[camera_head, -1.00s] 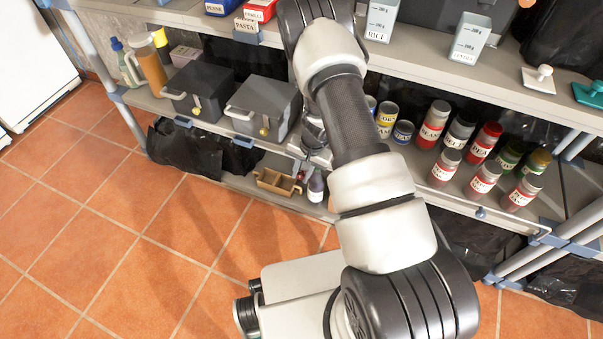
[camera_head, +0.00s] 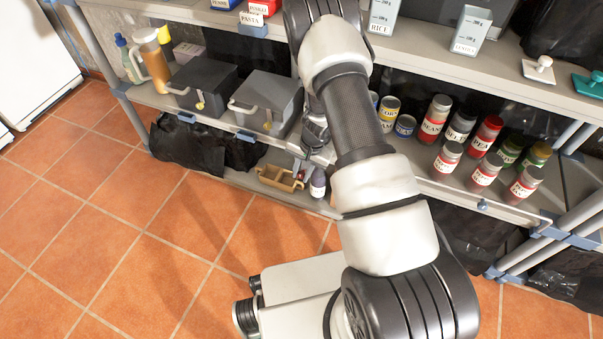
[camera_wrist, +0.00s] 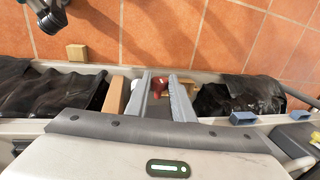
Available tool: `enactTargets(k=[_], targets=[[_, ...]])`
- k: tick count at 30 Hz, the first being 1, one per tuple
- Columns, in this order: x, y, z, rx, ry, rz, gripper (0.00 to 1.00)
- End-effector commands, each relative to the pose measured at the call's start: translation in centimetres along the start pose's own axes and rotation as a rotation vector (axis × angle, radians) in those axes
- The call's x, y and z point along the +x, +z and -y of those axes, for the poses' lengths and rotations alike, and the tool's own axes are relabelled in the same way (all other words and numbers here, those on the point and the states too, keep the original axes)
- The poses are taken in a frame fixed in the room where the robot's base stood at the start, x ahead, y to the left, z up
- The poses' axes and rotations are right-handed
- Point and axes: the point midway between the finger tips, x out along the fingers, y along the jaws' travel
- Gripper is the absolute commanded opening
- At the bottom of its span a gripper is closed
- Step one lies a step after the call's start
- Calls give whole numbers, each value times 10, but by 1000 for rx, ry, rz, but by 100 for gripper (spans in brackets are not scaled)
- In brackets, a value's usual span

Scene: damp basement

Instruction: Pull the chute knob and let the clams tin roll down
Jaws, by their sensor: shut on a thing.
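In the wrist view, a dark red knob (camera_wrist: 159,84) sits between the two pale fingers of my gripper (camera_wrist: 162,92). The fingers are shut on it at the shelf's front edge. In the head view my arm reaches to the shelving, and my gripper (camera_head: 315,135) is mostly hidden behind its own arm. A small red spot (camera_head: 301,174) shows just below the gripper. Tins (camera_head: 389,112) stand right of my arm on the middle shelf, with labels only partly readable. I cannot tell which is the clams tin, and no chute shows clearly.
Two dark bins (camera_head: 265,100) stand left, and several labelled jars (camera_head: 435,120) stand right.

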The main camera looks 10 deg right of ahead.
Motion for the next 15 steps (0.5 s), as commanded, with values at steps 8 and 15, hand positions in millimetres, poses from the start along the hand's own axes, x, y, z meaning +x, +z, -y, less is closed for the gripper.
enactTargets(k=[8,15], targets=[[1,6,0,-2,-1,13,40],[-4,4,0,-2,-1,9,40]])
